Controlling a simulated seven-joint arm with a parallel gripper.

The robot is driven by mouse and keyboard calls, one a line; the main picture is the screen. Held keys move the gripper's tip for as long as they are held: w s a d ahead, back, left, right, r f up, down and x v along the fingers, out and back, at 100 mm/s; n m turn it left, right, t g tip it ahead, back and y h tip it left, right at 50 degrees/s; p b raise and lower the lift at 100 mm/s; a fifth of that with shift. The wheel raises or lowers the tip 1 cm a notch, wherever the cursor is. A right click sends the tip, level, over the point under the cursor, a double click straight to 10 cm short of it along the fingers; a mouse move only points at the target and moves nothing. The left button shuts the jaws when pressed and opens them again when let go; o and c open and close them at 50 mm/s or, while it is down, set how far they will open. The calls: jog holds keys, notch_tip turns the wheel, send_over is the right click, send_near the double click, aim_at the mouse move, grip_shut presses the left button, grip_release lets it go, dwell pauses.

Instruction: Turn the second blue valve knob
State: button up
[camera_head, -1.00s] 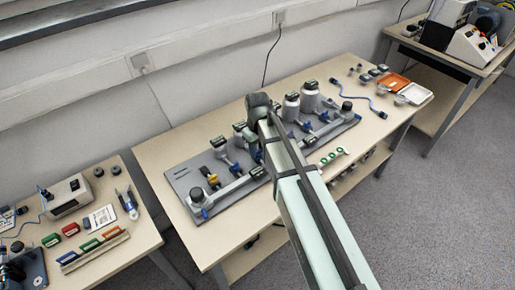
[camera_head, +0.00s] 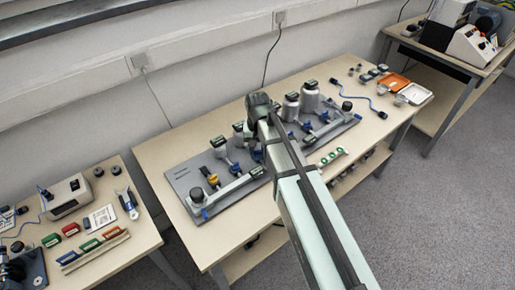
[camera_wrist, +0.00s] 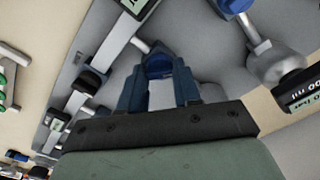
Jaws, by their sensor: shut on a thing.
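In the wrist view, my gripper (camera_wrist: 158,82) has its two dark blue fingers closed on either side of a blue valve knob (camera_wrist: 158,64). The knob sits on a grey pipe fitting on the panel. Its lower part is hidden between the fingers. Another blue knob (camera_wrist: 236,6) shows at the top right of the wrist view, apart from the gripper. In the head view, the grey panel (camera_head: 181,180) carries several valves with blue knobs, and my arm crosses over its middle. The fingertips and the held knob cannot be made out clearly there.
Bottles with dark gauges (camera_head: 309,97) stand close behind the arm on the panel. A yellow knob (camera_head: 212,180) is at the panel's left. A green-ringed rack (camera_head: 334,156) lies at the front. An orange tray (camera_head: 393,82) and a blue cable (camera_head: 369,103) lie to the right.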

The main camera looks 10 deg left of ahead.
jog(key=m, duration=0.5)
jog(key=shift+m, duration=0.3)
jog(key=m, duration=0.4)
jog(key=shift+m, duration=0.4)
jog(key=o, duration=1.1)
jog(key=shift+c, duration=0.2)
notch_tip(320, 180, up, 14)
jog(key=shift+d+f, duration=0.1)
jog(key=shift+f, duration=0.05)
dwell(0.4)
